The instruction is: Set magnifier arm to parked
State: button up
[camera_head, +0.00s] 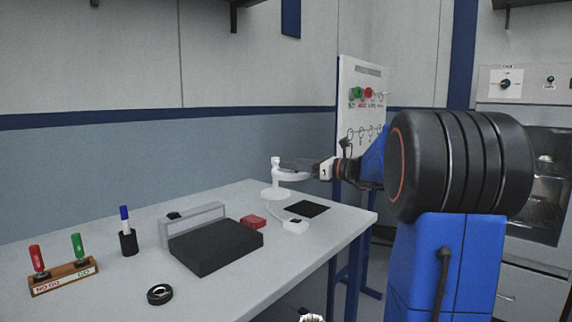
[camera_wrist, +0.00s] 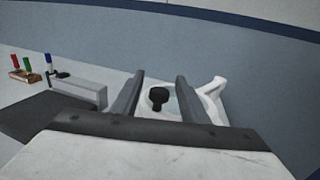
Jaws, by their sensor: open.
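The white magnifier arm (camera_head: 292,177) stands on a round base near the back right of the table, with a short upright post. In the wrist view its white body (camera_wrist: 215,92) shows behind and right of my fingers. A black knob (camera_wrist: 158,97), seemingly on the white part, appears between my fingers; I cannot tell whether they touch it. My gripper (camera_head: 284,163) is open, reaching in from the right over the magnifier arm; it also shows in the wrist view (camera_wrist: 160,78). My fingers partly hide the arm in the head view.
The table (camera_head: 110,300) also holds a dark block with a grey bar (camera_head: 215,245), a red box (camera_head: 253,222), a black mat (camera_head: 307,209), a small white device (camera_head: 296,226), a pen cup (camera_head: 128,242), a marker rack (camera_head: 64,277) and a black ring (camera_head: 160,294). A wall stands behind.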

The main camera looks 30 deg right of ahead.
jog(key=shift+x, duration=1.35)
grip_shut()
